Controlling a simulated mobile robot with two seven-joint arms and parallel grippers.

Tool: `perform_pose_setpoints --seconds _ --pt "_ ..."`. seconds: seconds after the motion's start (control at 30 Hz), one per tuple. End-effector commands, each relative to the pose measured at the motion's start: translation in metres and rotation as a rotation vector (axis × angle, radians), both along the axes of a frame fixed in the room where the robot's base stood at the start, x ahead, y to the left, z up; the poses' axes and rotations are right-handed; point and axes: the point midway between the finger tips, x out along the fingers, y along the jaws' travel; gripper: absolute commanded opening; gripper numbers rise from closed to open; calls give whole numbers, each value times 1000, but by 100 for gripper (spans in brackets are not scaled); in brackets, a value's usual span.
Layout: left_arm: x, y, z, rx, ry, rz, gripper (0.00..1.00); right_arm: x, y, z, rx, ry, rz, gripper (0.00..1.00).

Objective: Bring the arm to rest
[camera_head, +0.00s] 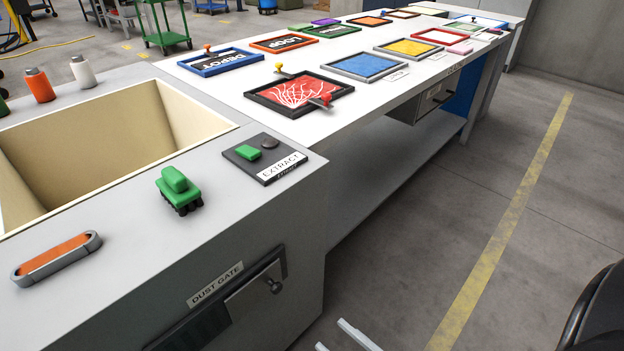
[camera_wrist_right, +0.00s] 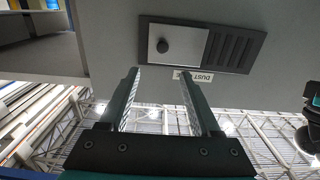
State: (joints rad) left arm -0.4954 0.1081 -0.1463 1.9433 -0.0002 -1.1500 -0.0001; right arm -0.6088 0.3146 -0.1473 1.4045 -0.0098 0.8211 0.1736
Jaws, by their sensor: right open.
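My right gripper (camera_head: 331,334) shows at the bottom edge of the head view, where only its pale fingertips are seen. It is in front of the grey cabinet, over the floor. In the right wrist view my right gripper (camera_wrist_right: 159,73) is open and empty, its two fingers apart. The dust gate panel (camera_wrist_right: 205,47) is beyond the fingers, apart from them as far as I can tell. The green railcar (camera_head: 178,190) stands on the cabinet top. My left gripper is not in view.
The cabinet has an open cream bin (camera_head: 100,150), an orange-topped grey piece (camera_head: 57,257) and an EXTRACT pad (camera_head: 265,158) with a green button. A long white table (camera_head: 215,90) with coloured framed panels extends behind.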

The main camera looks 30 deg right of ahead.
Motion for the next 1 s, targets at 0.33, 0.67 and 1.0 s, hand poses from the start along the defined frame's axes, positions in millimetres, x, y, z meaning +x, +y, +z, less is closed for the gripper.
perform_pose_setpoints --seconds 0.33,0.67,1.0 --pt "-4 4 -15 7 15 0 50 2 -5 -21 -37 98 -30 64" --pt "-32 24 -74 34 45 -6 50 -24 -30 -115 -197 552 -127 64" --pt "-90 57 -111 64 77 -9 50 -98 -43 -178 -342 1044 -166 64"
